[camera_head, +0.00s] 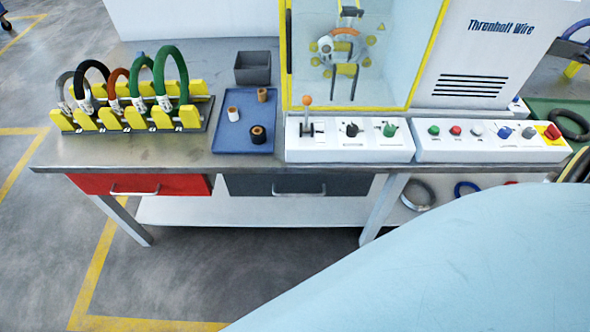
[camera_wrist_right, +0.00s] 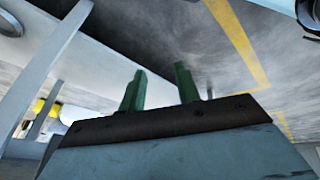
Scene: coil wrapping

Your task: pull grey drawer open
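The grey drawer (camera_head: 258,186) is under the workbench top, right of the red drawer (camera_head: 140,185), in the head view. It looks shut, with its front in line beneath the bench edge. Its pale bar handle (camera_head: 298,192) is at the lower front. My right gripper (camera_wrist_right: 160,85) shows in the right wrist view with two green fingers apart and nothing between them. It does not touch the drawer in any view. My left gripper is not in view.
A pale blue part of mine covers the lower right of the head view. The workbench (camera_head: 120,148) carries a rack of coils (camera_head: 130,115), a blue tray (camera_head: 230,140) and control panels (camera_head: 350,148). A lower shelf (camera_head: 250,211) runs below. The floor in front is clear.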

